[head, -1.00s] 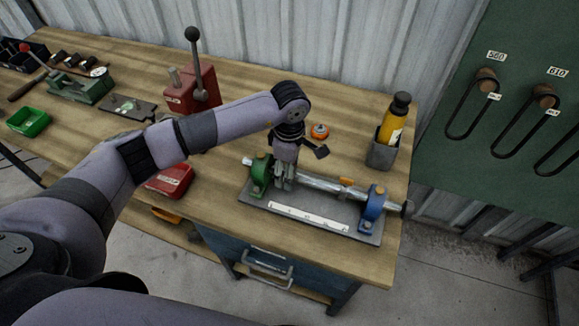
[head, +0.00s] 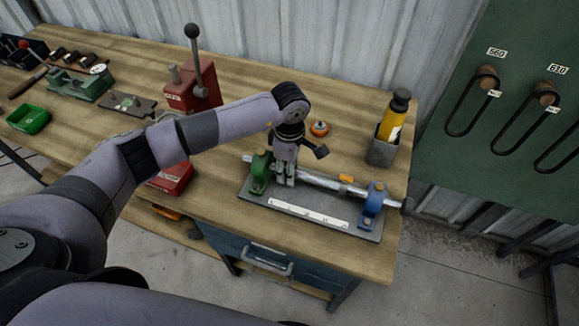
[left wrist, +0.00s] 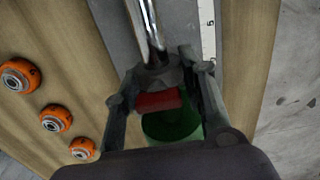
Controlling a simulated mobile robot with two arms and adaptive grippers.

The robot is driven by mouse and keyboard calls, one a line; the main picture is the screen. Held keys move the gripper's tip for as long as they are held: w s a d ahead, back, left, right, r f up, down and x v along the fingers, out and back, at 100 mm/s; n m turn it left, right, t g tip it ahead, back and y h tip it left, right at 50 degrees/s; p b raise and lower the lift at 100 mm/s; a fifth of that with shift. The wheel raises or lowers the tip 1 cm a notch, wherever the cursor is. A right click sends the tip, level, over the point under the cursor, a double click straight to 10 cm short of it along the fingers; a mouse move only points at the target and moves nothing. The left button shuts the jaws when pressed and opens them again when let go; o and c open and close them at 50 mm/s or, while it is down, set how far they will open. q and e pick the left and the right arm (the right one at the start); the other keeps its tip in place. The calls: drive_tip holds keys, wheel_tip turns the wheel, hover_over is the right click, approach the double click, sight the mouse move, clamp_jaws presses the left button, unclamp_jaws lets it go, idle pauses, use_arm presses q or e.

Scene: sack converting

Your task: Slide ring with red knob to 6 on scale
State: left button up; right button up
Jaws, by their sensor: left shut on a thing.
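The ring with the red knob (left wrist: 157,101) sits on the shiny rod (left wrist: 147,28), near the green support (left wrist: 172,127). My left gripper (head: 286,184) is shut on this ring, one finger on each side of it in the left wrist view (left wrist: 160,82). In the head view the gripper hides the ring. The rod runs from the green support (head: 259,173) to the blue support (head: 374,207). The white scale (head: 307,212) lies along the front of the grey base; a 5 shows on it in the left wrist view (left wrist: 209,25). My right gripper is out of view.
A grey holder (head: 381,152) with a yellow bottle (head: 394,119) stands behind right. Orange round parts (left wrist: 55,119) lie on the bench behind the rod. A red lever press (head: 193,95) stands behind left.

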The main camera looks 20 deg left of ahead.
sight(301, 172)
use_arm(q)
clamp_jaws()
drive_tip(key=shift+d+f+b, duration=0.1)
drive_tip(key=shift+d+b, duration=1)
drive_tip(key=shift+d, duration=0.45)
drive_tip(key=o, duration=1)
unclamp_jaws()
drive_tip(key=shift+c, duration=0.2)
drive_tip(key=shift+r, duration=0.3)
wheel_tip(301, 172, up, 12)
drive_tip(key=shift+f, duration=0.15)
